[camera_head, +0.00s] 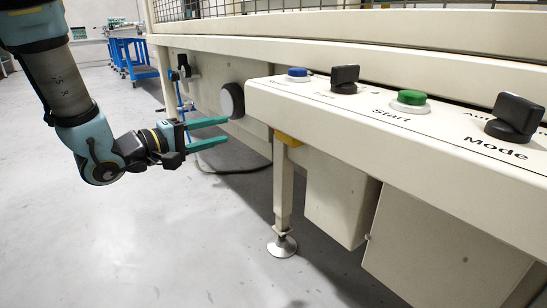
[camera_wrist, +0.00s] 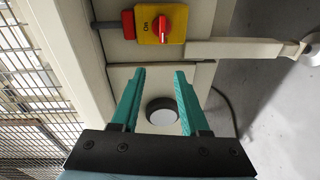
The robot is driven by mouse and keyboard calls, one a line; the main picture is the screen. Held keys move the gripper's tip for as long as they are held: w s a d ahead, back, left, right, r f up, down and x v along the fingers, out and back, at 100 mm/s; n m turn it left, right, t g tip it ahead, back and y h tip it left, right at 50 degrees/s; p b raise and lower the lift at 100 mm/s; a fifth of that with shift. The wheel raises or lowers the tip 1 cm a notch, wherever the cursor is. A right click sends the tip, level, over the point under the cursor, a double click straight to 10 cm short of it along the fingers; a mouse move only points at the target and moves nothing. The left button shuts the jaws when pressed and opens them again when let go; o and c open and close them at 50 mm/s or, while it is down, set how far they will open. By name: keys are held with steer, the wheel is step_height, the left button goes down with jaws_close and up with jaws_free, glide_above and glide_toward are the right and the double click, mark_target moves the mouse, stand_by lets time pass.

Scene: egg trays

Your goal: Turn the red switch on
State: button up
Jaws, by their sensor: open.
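The red switch (camera_wrist: 173,23) is a red rotary knob with a pale bar on a yellow plate (camera_wrist: 148,36), at the top of the wrist view. "On" is printed sideways on the plate. The plate is on the cream machine panel. My gripper (camera_wrist: 158,72) is open and empty, its two teal fingers apart below the switch in the wrist view. In the head view my gripper (camera_head: 228,131) is left of the machine's front. The switch cannot be made out in the head view.
A round black-rimmed part (camera_wrist: 162,112) shows between my fingers. A red block (camera_wrist: 128,24) adjoins the yellow plate. The control ledge (camera_head: 370,140) carries a blue button (camera_head: 298,73), black knobs (camera_head: 345,77) and a green button (camera_head: 411,99). Wire mesh (camera_wrist: 30,80) is at left.

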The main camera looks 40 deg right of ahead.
steer(key=s+d+f+g+b, duration=0.1)
steer(key=s+d+b, duration=0.2)
steer(key=d, duration=0.9)
steer(key=b, duration=0.3)
steer(key=shift+f+g+h, duration=0.2)
steer(key=shift+g+h, duration=0.2)
steer(key=shift+s, duration=0.1)
jaws_close()
